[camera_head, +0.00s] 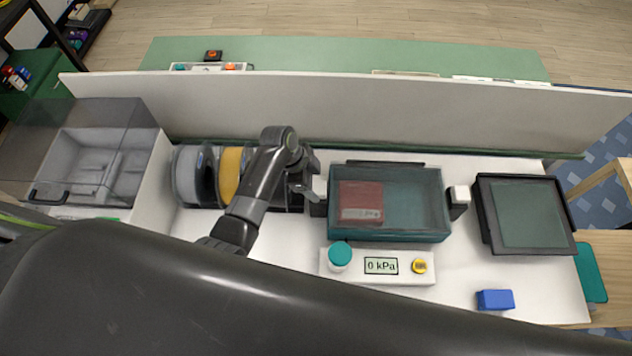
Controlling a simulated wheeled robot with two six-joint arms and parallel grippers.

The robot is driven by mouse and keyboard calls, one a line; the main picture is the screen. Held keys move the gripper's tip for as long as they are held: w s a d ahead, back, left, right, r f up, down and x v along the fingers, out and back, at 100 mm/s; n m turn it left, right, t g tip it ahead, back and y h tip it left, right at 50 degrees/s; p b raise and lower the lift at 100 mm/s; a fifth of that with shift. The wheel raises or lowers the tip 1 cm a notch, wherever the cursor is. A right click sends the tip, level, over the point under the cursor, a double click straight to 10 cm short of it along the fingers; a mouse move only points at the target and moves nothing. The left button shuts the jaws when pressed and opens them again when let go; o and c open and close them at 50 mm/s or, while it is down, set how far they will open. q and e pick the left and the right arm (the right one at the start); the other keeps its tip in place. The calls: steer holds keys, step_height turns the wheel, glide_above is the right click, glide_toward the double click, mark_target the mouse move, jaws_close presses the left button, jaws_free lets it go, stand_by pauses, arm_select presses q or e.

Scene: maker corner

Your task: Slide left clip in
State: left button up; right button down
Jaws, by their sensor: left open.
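A teal see-through box (415,205) stands on the white worktop, with a dark red block (361,200) inside it. At the box's right wall is a small clip (458,198) with a white top and dark body. At its left wall is a small dark piece (318,207), which looks like the left clip; my gripper partly hides it. My left gripper (308,192) is open, beside the box's left wall and close to this piece. I cannot tell whether they touch. My right gripper is out of view.
A panel reading 0 kPa (381,265) with a teal knob and yellow button lies in front of the box. A black-framed pane (527,213) and blue block (495,299) lie right. Spools (230,175) stand behind my left arm. A white partition (400,115) runs behind.

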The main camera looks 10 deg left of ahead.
arm_select(q)
steer(key=shift+x, duration=0.85)
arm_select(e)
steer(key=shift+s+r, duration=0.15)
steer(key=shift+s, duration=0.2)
arm_select(q)
steer(key=shift+c, duration=0.2)
